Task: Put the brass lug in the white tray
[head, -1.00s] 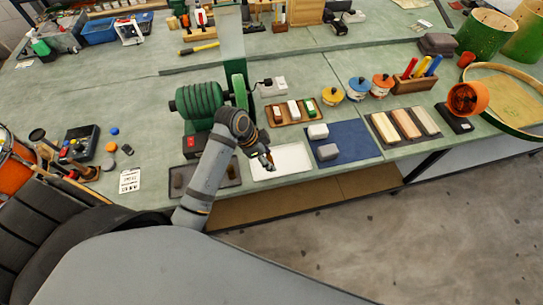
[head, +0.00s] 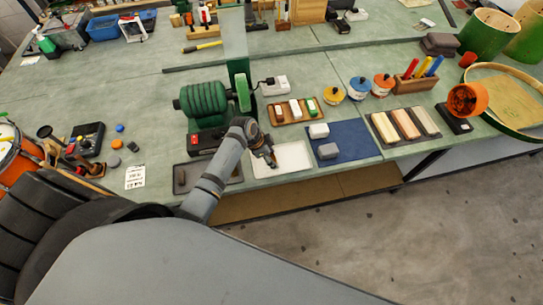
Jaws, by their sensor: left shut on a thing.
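The white tray (head: 296,161) lies flat near the front edge of the bench. My left gripper (head: 271,161) is over the left part of the tray, pointing down. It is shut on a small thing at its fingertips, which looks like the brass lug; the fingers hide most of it. I cannot tell whether the lug touches the tray floor. The part of the tray that shows is empty. My right gripper is not in view.
Left of the tray are a dark tray (head: 181,179) and a green motor (head: 203,101). Right of it, a blue mat (head: 352,139) holds two blocks. Behind it is a wooden tray (head: 275,116) with several small bars. Bare floor lies in front.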

